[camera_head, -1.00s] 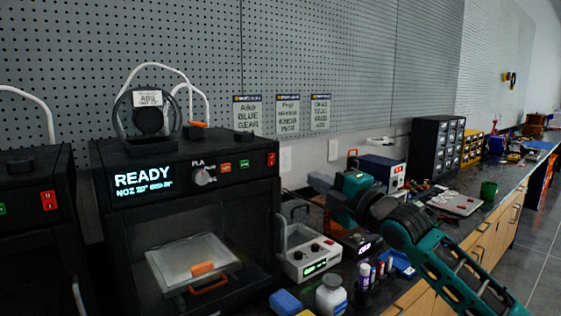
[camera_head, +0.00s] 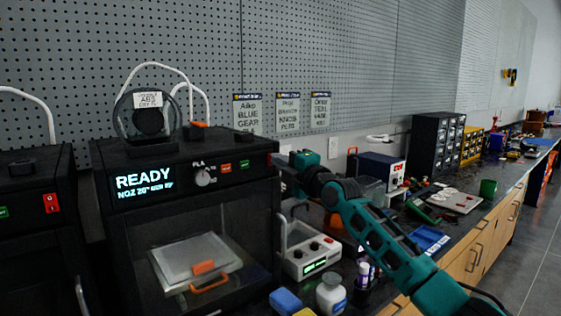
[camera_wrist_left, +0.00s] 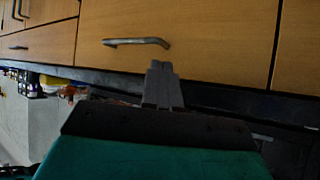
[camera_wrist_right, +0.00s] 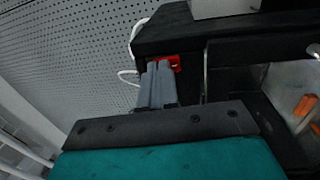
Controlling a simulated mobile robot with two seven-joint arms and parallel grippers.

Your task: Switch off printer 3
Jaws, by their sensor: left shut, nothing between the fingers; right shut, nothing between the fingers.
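A black printer (camera_head: 255,190) stands at the centre left with a lit display (camera_head: 143,182) reading READY. I see no printer number. My right gripper (camera_head: 282,160) is shut and empty at the right end of its front panel, mostly hiding the red switch there. In the right wrist view the closed fingertips (camera_wrist_right: 158,68) are right beside the red switch (camera_wrist_right: 174,62), overlapping its edge; I cannot tell whether they touch. My left gripper (camera_wrist_left: 161,68) is shut and empty, in front of wooden drawers, and is out of the head view.
Another black printer (camera_head: 30,240) with its own red switch (camera_head: 51,203) stands at the left edge. A white control box (camera_head: 308,255), a white bottle (camera_head: 331,295) and a blue block (camera_head: 285,301) stand right of the main printer. A pegboard wall (camera_head: 330,60) is behind.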

